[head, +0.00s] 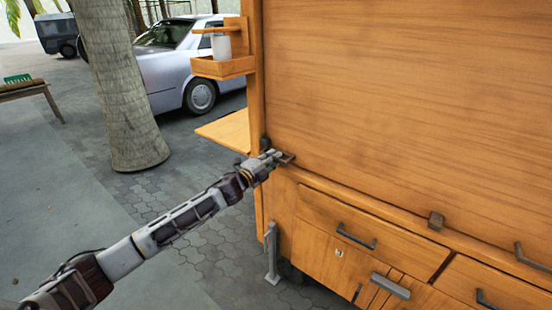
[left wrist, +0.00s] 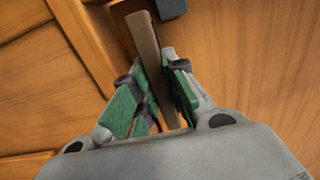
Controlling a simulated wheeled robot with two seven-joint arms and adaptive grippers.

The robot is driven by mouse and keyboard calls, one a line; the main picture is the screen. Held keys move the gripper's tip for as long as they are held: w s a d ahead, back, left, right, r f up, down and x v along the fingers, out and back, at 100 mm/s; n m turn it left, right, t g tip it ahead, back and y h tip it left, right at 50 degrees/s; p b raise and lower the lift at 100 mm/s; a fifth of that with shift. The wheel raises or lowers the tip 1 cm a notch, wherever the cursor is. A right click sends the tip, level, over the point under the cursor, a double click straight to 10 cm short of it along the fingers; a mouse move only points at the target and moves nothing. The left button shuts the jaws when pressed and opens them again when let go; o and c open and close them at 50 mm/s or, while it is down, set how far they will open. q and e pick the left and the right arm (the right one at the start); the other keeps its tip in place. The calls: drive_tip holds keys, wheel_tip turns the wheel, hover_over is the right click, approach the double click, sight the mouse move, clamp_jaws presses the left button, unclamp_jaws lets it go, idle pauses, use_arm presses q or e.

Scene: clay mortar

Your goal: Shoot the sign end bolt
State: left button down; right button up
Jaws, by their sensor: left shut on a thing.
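The bolt (head: 288,158) is a small dark metal piece at the lower left corner of the large wooden panel (head: 410,100). In the left wrist view the bolt (left wrist: 146,45) is a flat brown-grey bar running between the green finger pads. My left gripper (head: 272,158) is shut on this bar, and its fingers (left wrist: 154,82) flank it on both sides. The gripper hides part of the bolt in the head view, so I cannot tell how far it is slid. My right gripper is not in view.
Below the panel are wooden drawers with dark handles (head: 357,235). A side shelf with a cup (head: 221,46) and a flap (head: 226,131) stick out left. A tree trunk (head: 120,90) and parked car (head: 185,60) stand behind.

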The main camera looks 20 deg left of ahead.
use_arm(q)
drive_tip(key=shift+w+a, duration=0.15)
drive_tip(key=shift+a, duration=0.4)
drive_tip(key=shift+w+a+p, duration=0.2)
drive_tip(key=shift+a+p, duration=0.1)
drive_tip(key=shift+a, duration=0.15)
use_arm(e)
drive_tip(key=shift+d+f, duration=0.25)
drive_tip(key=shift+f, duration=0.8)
use_arm(q)
drive_tip(key=c, duration=1.4)
unclamp_jaws()
drive_tip(key=shift+a, duration=0.15)
drive_tip(key=shift+s, duration=0.15)
drive_tip(key=shift+v, duration=5.8)
